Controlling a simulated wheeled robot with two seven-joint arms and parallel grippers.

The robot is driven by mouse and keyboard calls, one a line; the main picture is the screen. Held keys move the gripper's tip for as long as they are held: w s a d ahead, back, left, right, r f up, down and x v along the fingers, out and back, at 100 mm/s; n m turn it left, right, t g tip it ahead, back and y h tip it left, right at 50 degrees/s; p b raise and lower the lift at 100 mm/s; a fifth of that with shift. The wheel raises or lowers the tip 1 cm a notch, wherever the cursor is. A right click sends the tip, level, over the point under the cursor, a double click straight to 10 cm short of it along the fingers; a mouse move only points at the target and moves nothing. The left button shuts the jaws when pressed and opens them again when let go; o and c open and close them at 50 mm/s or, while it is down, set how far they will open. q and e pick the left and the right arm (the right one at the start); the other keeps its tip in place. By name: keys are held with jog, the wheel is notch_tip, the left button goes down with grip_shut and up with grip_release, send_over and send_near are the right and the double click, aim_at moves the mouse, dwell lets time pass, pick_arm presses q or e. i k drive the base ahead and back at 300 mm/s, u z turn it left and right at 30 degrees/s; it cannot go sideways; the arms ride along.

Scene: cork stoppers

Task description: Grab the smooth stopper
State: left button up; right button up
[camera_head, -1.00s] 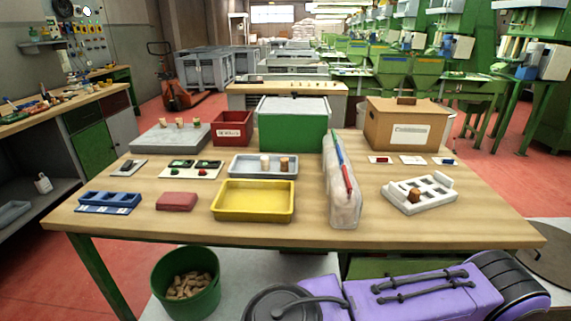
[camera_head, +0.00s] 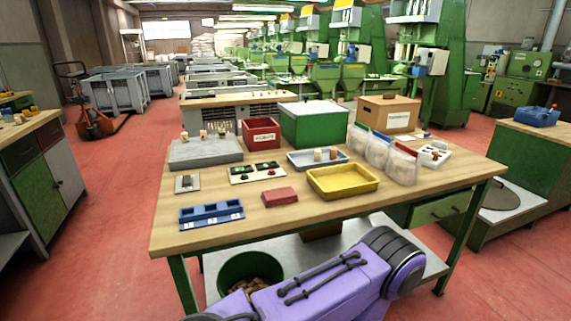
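Two stoppers stand in the grey-blue tray (camera_head: 300,165) on the table: a pale one (camera_head: 317,155) and a browner one (camera_head: 333,154). Several small stoppers, one of them at the left (camera_head: 185,137), stand on the grey slab (camera_head: 205,155) at the back left. A white slotted holder (camera_head: 440,160) at the right has small brown pieces in it, too small to make out. I cannot tell from here which stopper is smooth. Neither of my grippers is in view; only a purple part of my own body shows at the bottom.
The wooden table (camera_head: 235,238) also bears a yellow tray (camera_head: 345,192), blue rack (camera_head: 211,215), red block (camera_head: 280,197), red bin (camera_head: 261,133), green box (camera_head: 315,125), cardboard box (camera_head: 388,113) and clear bags (camera_head: 400,165). A green bucket (camera_head: 240,266) of corks stands below. Red floor is open at left.

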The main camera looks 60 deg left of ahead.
aim_at(316, 158)
jog(key=k, duration=0.4)
jog(key=u, duration=0.75)
